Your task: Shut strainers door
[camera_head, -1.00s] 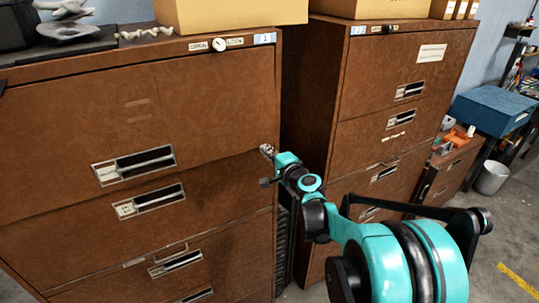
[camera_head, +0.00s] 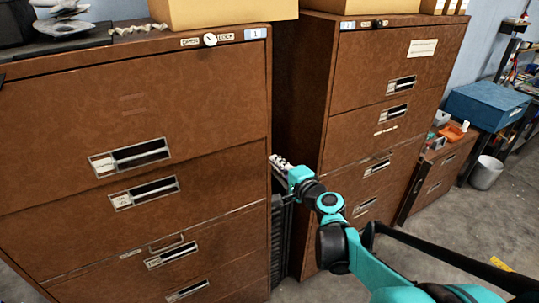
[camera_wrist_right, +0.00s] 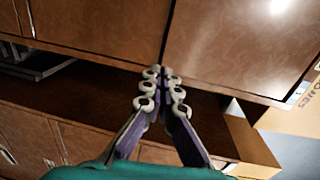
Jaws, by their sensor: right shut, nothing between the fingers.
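The near brown cabinet (camera_head: 60,150) stands at the left in the head view, with stacked front panels and recessed handles. Its top panel (camera_head: 200,90) looks level with the rest of the front. I cannot read a strainers label, so I cannot tell which panel is that door. My right gripper (camera_head: 278,161) is beside the cabinet's right front edge, by the gap between the two cabinets. In the right wrist view its fingers (camera_wrist_right: 162,90) are together and empty, in front of brown panels (camera_wrist_right: 100,25) with a seam. Contact is unclear. My left gripper is out of view.
A second brown cabinet (camera_head: 390,130) stands to the right across a dark gap. Cardboard boxes (camera_head: 225,12) sit on top of the cabinets. A blue box (camera_head: 487,106) and a bin (camera_head: 486,173) are farther right.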

